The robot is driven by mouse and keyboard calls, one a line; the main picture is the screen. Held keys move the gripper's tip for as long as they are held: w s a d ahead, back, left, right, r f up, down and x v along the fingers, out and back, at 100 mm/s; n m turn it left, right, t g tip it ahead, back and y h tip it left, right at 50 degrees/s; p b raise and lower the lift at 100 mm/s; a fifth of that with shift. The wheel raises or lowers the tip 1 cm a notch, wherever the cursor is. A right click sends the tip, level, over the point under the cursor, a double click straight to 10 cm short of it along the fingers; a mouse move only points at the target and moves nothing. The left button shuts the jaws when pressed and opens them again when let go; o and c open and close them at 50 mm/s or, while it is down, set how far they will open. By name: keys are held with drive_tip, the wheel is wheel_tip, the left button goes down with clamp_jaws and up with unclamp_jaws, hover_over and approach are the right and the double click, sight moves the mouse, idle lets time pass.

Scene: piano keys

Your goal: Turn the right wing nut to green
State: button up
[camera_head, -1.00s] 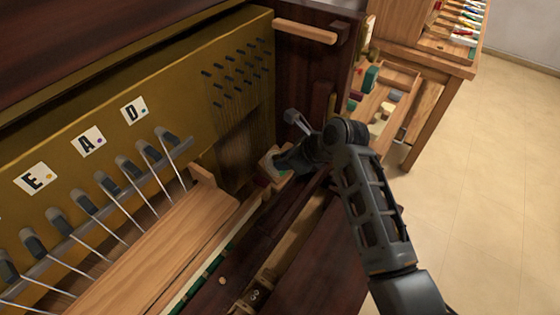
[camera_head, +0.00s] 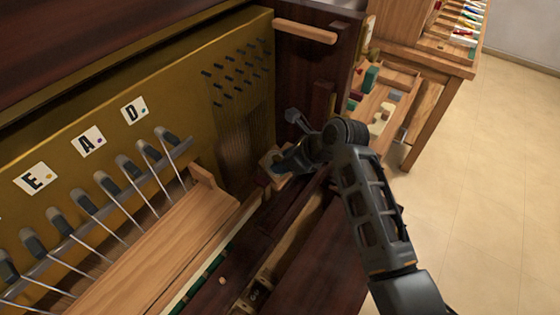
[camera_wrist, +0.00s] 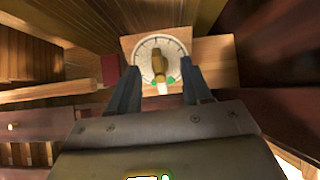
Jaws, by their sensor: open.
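The right wing nut (camera_wrist: 159,66) is brass and stands on a round white dial (camera_wrist: 143,54) in the wrist view. Its long side runs roughly up and down in that picture. Green marks show at the dial's lower rim, on both sides of a white mark (camera_wrist: 162,88). The dial sits on a wooden block (camera_wrist: 129,43). My gripper (camera_wrist: 161,76) is open, with one dark finger on each side of the nut's lower end; I cannot tell whether they touch it. In the head view, my gripper (camera_head: 281,163) is at the wooden block and hides most of the dial.
A gold panel (camera_head: 100,115) with letter cards stands at left, with hammers and a wooden rail (camera_head: 165,250) before it. A dark side wall (camera_head: 315,70) rises behind the gripper. A wooden bench (camera_head: 440,55) stands at the back right. Floor at right is clear.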

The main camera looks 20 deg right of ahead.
drive_tip(key=shift+d+r, duration=0.1)
drive_tip(key=v, duration=1)
drive_tip(key=shift+s+r, duration=0.25)
drive_tip(key=shift+s, duration=0.05)
idle(1.1)
drive_tip(key=shift+d, duration=0.15)
